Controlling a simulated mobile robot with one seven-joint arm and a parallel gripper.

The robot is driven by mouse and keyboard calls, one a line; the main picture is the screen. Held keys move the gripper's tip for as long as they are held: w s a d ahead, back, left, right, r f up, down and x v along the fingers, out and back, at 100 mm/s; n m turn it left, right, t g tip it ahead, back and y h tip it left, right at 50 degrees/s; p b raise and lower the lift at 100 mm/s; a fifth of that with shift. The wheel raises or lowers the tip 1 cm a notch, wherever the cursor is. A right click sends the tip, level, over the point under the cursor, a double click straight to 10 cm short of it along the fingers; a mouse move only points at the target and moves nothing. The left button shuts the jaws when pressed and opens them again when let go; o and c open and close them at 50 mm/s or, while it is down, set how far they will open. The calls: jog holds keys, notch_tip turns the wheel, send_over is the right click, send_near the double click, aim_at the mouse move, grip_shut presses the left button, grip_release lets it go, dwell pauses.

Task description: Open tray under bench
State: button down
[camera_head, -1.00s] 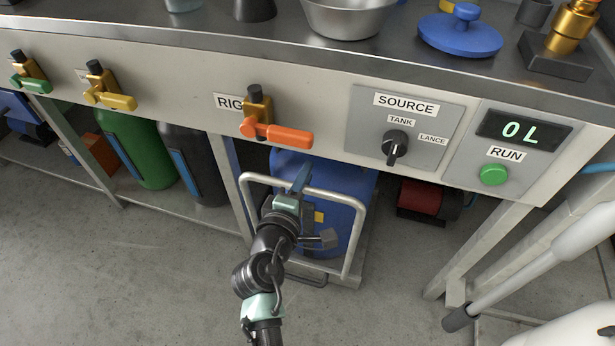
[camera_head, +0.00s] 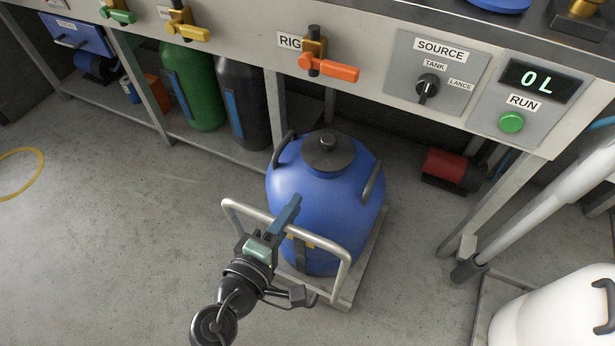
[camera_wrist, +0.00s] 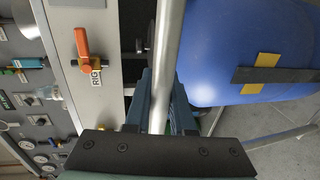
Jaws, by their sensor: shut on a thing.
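The tray (camera_head: 352,292) is a low grey platform on the floor, pulled out in front of the bench (camera_head: 378,60). A blue tank (camera_head: 318,195) with a dark lid stands upright on it. A grey tubular handle (camera_head: 338,252) rises at the tray's front. My gripper (camera_head: 287,216) is shut on the handle's upper bar. The wrist view shows the bar (camera_wrist: 168,50) running between my fingers (camera_wrist: 160,105), with the blue tank (camera_wrist: 250,45) beside it. My gripper hides part of the handle and the tank's lower front.
Green (camera_head: 192,85) and black (camera_head: 243,100) cylinders stand under the bench on the left. A red motor (camera_head: 448,168) lies under it on the right. A white container (camera_head: 555,312) stands at the lower right. The floor on the left is clear apart from a yellow hose (camera_head: 38,165).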

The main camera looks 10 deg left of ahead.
jog(key=f+v, duration=0.1)
jog(key=v, duration=0.6)
jog(key=shift+f, duration=0.2)
jog(key=shift+s, duration=0.15)
jog(key=shift+a, duration=0.1)
jog(key=c, duration=0.8)
grip_release()
jog(key=shift+o, duration=0.2)
jog(key=p+v, duration=0.4)
jog(key=v, duration=0.9)
jog(key=shift+p, duration=0.4)
